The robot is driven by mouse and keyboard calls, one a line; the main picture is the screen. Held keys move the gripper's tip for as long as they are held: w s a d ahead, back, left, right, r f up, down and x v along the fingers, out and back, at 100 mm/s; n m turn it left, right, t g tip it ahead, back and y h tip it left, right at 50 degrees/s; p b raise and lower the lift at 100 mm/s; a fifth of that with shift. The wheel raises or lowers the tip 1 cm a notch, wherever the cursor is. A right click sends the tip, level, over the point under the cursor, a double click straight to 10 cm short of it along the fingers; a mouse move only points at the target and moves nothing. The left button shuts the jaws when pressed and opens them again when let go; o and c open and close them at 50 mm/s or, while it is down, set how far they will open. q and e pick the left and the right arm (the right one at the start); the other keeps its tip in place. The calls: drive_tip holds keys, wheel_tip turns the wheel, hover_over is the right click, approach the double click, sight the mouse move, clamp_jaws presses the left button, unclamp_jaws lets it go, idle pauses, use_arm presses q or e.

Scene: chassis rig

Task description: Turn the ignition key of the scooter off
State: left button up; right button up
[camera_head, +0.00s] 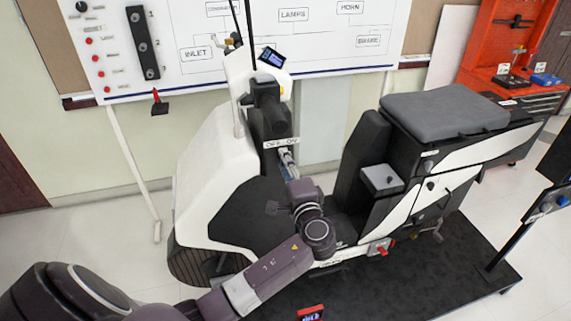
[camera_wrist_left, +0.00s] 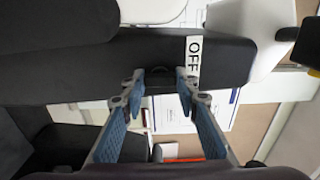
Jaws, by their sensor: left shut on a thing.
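The black-and-white scooter (camera_head: 205,165) stands on a dark platform. A white OFF ON label (camera_head: 282,142) sits on its dark steering column; in the left wrist view only the OFF end of the label (camera_wrist_left: 194,58) reads clearly. My left gripper (camera_head: 286,158) reaches the column just below the label. In the left wrist view its blue-padded fingers (camera_wrist_left: 159,84) are shut at the dark column face, on what appears to be the ignition key. The key is small and mostly hidden between the fingertips, so its angle cannot be told. My right gripper is not in view.
A whiteboard (camera_head: 290,45) with labelled boxes stands behind the scooter. The grey seat (camera_head: 445,108) and black seat back (camera_head: 362,165) are right of my left arm. A red tool cabinet (camera_head: 500,45) stands back right. A small red-edged device (camera_head: 311,313) lies at the front.

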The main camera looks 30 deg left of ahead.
use_arm(q)
drive_tip(key=o, duration=1.1)
drive_tip(key=shift+o, duration=0.2)
drive_tip(key=v, duration=1.2)
drive_tip(key=shift+a, duration=0.1)
